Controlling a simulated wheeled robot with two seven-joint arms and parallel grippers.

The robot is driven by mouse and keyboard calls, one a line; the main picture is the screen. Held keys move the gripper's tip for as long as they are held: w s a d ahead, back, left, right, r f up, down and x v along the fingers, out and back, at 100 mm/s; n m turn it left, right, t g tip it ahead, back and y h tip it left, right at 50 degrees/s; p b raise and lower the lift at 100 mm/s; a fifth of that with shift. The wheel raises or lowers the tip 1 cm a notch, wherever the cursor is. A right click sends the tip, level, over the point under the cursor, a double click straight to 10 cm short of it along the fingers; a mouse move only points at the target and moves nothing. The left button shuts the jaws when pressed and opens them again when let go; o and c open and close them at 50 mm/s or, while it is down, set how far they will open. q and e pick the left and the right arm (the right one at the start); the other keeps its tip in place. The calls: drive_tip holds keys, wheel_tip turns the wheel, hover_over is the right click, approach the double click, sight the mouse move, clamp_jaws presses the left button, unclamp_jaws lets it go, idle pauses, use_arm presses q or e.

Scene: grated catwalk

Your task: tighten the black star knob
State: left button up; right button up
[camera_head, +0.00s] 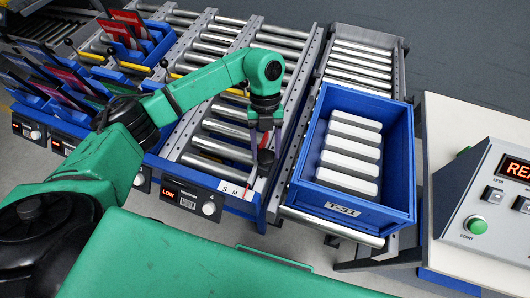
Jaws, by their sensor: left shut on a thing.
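The black star knob (265,158) shows as a small dark round shape near the front right of the roller conveyor, next to a side rail. My left gripper (265,148) points down over it, with its fingers on either side of the knob, shut on it. The fingers hide part of the knob, and its lobes are too small to make out. A white plate marked S and M (232,190) with a thin red pointer lies just in front of the knob. My right gripper is out of view.
A blue crate (354,207) marked T-41, holding several white boxes, stands on the rollers to the right. Further right is a control panel (490,195) with a green START button. Blue bins (140,50) with coloured items are at the left. A display (180,194) reads LOW.

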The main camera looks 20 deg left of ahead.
use_arm(q)
drive_tip(key=o, duration=1.4)
drive_tip(key=shift+c, duration=0.2)
drive_tip(key=v, duration=1.4)
drive_tip(key=shift+r, duration=0.3)
